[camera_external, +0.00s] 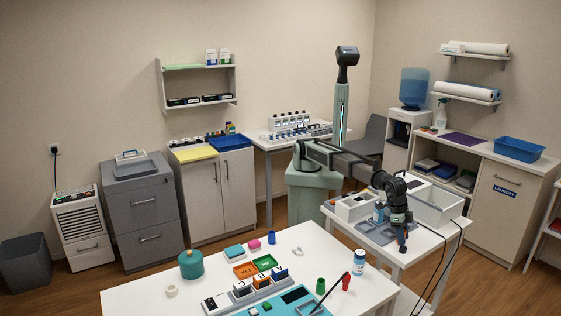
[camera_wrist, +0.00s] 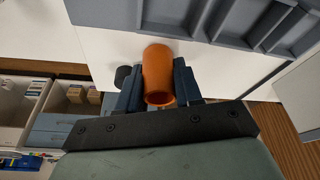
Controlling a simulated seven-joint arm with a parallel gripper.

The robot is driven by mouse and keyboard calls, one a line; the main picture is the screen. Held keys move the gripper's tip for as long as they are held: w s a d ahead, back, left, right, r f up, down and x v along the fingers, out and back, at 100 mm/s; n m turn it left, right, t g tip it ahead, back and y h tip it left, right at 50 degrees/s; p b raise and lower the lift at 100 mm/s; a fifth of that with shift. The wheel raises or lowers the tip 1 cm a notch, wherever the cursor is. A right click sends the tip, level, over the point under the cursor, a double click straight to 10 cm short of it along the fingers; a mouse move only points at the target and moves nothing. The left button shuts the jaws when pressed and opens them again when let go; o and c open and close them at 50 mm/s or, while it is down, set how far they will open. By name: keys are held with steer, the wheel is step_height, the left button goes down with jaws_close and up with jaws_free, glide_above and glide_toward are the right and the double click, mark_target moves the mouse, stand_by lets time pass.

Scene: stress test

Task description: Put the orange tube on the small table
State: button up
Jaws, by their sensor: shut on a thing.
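The orange tube (camera_wrist: 157,72) is between the two dark fingers of my gripper (camera_wrist: 158,88) in the wrist view. The fingers are shut on its sides, and its open, hollow end faces the camera. In the external view my gripper (camera_external: 403,244) points down at the small white table (camera_external: 388,263) on the right, low over its front part. The tube cannot be made out there. A white surface (camera_wrist: 115,45) shows behind the tube in the wrist view; whether the tube touches it I cannot tell.
The small table carries a grey compartment tray (camera_external: 352,228), which shows close beyond the tube in the wrist view (camera_wrist: 225,20), and a white bin (camera_external: 440,208). A larger white table (camera_external: 140,290) in front holds coloured trays, a teal jar (camera_external: 191,265) and a white-and-blue bottle (camera_external: 359,262).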

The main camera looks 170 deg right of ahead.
steer(key=shift+f, duration=0.3)
steer(key=o, duration=0.8)
steer(key=shift+r, duration=0.1)
steer(key=v, duration=1.2)
